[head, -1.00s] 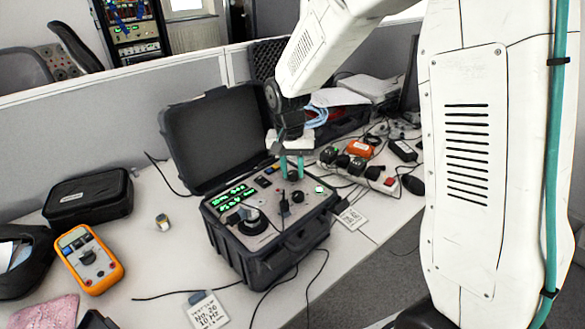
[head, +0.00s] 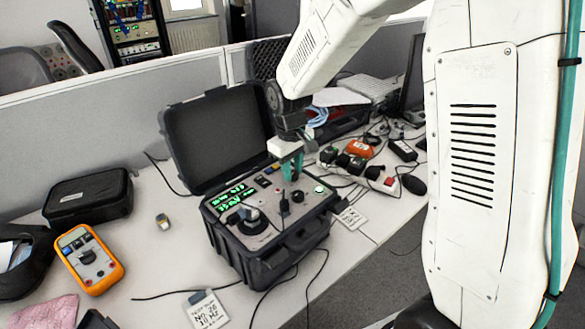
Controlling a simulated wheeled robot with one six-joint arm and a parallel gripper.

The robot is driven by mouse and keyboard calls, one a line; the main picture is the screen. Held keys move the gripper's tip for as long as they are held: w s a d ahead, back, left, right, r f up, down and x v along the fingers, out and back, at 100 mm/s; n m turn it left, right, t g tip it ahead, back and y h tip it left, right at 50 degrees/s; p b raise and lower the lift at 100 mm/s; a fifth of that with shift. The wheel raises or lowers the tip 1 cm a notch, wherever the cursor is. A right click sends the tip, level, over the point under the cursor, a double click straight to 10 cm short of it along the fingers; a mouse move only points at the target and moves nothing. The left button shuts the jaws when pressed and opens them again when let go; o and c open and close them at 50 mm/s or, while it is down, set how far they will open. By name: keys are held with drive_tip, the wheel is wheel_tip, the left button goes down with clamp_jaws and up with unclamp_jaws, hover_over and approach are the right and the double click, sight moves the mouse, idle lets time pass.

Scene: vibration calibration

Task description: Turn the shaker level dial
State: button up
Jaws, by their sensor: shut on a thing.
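The shaker unit is an open black case (head: 262,257) on the desk, with its lid raised at the back. Its grey panel carries a green lit display (head: 231,197), a large round shaker head (head: 247,220) at the front left and several small knobs. My gripper (head: 292,173) has green fingers and points down at the back right part of the panel. It is shut on a small dark knob, likely the level dial, mostly hidden between the fingertips.
An orange multimeter (head: 89,259) and a black pouch (head: 88,196) lie at the left. A power strip (head: 362,171) with plugs lies behind the case at the right. Cables and a paper label (head: 207,311) lie in front.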

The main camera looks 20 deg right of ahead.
drive_tip(key=shift+n, duration=0.8)
drive_tip(key=o, duration=1)
drive_tip(key=r, duration=0.7)
drive_tip(key=shift+s+a+r, duration=0.1)
drive_tip(key=shift+a+r, duration=0.1)
drive_tip(key=shift+r, duration=0.2)
